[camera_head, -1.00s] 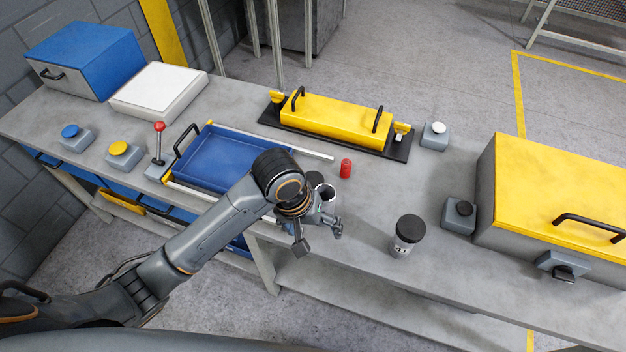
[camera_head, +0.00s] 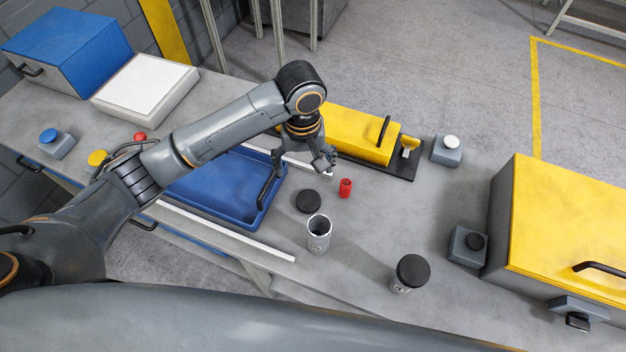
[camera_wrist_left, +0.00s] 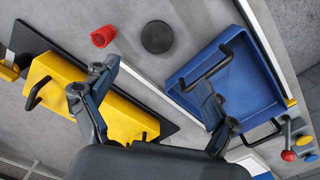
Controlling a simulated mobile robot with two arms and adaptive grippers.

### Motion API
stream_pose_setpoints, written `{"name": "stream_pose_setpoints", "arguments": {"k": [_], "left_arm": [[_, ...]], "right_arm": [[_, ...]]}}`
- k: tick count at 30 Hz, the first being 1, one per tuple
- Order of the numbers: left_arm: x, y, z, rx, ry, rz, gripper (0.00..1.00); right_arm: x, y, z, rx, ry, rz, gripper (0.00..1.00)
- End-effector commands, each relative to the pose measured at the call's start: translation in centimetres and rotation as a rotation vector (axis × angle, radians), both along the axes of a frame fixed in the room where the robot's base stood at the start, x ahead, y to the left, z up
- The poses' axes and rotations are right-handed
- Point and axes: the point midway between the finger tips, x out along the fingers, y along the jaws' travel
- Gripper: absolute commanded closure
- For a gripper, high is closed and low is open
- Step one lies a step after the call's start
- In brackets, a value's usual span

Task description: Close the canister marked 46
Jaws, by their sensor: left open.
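My left gripper (camera_head: 324,164) is open and empty above the table, behind the lid and near the yellow box. Its spread fingers show in the left wrist view (camera_wrist_left: 160,78). My right gripper is not in view.
A blue tray (camera_head: 215,195) with a black handle lies left. A yellow handled box (camera_head: 350,137) stands behind, and a large yellow-topped case (camera_head: 580,220) at right. Table between the canisters is clear.

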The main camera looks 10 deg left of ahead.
Motion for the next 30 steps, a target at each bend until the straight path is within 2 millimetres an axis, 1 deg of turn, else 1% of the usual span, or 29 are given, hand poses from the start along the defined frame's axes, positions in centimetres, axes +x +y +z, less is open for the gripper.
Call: {"name": "stream_pose_setpoints", "arguments": {"k": [3, 5, 8, 11, 14, 17, 19, 24, 27, 30], "left_arm": [[0.0, 0.1, 0.0, 0.003, 0.002, 0.003, 0.14], [0.0, 0.1, 0.0, 0.003, 0.002, 0.003, 0.14], [0.0, 0.1, 0.0, 0.003, 0.001, 0.003, 0.14], [0.0, 0.1, 0.0, 0.002, 0.001, 0.002, 0.14], [0.0, 0.1, -0.4, 0.003, 0.002, 0.003, 0.14], [0.0, 0.1, -1.8, 0.004, 0.004, 0.004, 0.14], [-0.1, 0.1, -3.2, 0.005, 0.005, 0.003, 0.14], [0.0, 0.0, -6.4, 0.003, 0.003, 0.004, 0.14], [-0.1, 0.0, -7.8, 0.002, 0.003, 0.002, 0.14], [0.0, 0.0, -8.4, 0.002, 0.002, 0.002, 0.14]], "right_arm": [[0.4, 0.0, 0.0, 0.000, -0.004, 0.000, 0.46], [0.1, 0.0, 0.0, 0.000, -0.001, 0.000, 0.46], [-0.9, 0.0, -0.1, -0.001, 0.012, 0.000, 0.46], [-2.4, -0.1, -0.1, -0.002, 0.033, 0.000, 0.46], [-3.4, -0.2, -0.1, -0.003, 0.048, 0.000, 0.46], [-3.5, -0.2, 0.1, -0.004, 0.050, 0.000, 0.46], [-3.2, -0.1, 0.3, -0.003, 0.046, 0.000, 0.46], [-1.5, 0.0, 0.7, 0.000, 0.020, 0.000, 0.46], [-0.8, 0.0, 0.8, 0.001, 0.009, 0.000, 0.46], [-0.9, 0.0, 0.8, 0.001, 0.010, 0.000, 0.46]]}}
